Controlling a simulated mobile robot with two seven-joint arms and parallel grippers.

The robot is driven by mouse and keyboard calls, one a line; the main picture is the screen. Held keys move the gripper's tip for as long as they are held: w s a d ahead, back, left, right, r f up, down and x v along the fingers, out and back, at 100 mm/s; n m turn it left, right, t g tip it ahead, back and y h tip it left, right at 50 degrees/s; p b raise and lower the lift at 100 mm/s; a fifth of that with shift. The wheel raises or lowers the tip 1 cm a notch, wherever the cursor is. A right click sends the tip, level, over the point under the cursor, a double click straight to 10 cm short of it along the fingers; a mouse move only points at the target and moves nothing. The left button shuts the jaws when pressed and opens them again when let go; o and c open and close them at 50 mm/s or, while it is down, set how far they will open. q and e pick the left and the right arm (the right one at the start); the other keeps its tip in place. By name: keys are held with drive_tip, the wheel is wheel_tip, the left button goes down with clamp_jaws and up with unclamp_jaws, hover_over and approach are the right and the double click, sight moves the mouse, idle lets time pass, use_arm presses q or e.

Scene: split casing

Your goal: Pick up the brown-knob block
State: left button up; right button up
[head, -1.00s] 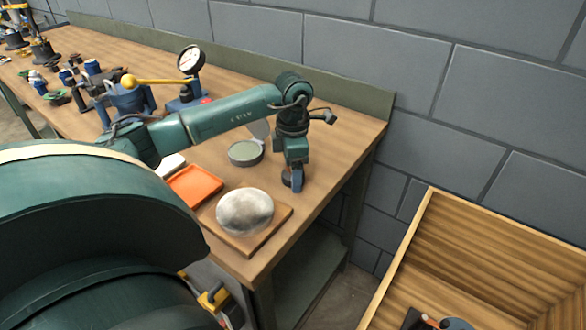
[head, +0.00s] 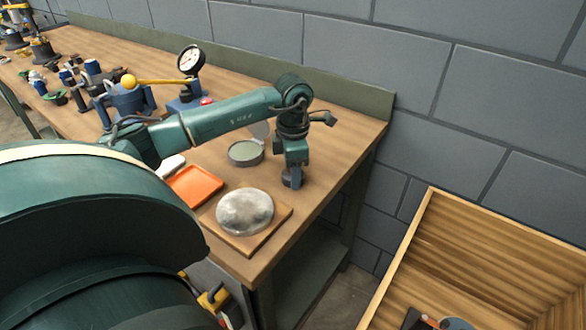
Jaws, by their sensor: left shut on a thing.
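The brown-knob block (head: 291,182) shows only as a small dark piece on the wooden bench, near its right front edge. My left gripper (head: 292,171) reaches over the bench, points down and is shut on the top of this piece. The fingers hide its knob, so its brown colour cannot be made out. The piece seems to still touch the bench top. My right gripper is not in view.
A grey-white round stone (head: 245,211) on a wooden board, an orange tray (head: 195,186) and an open round tin (head: 246,153) stand close by. A dial gauge (head: 190,60) stands further back. A wooden crate (head: 480,250) is at the lower right.

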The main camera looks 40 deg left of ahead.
use_arm(q)
wheel_tip(320, 180, up, 10)
drive_tip(key=shift+r, duration=0.1)
idle(0.5)
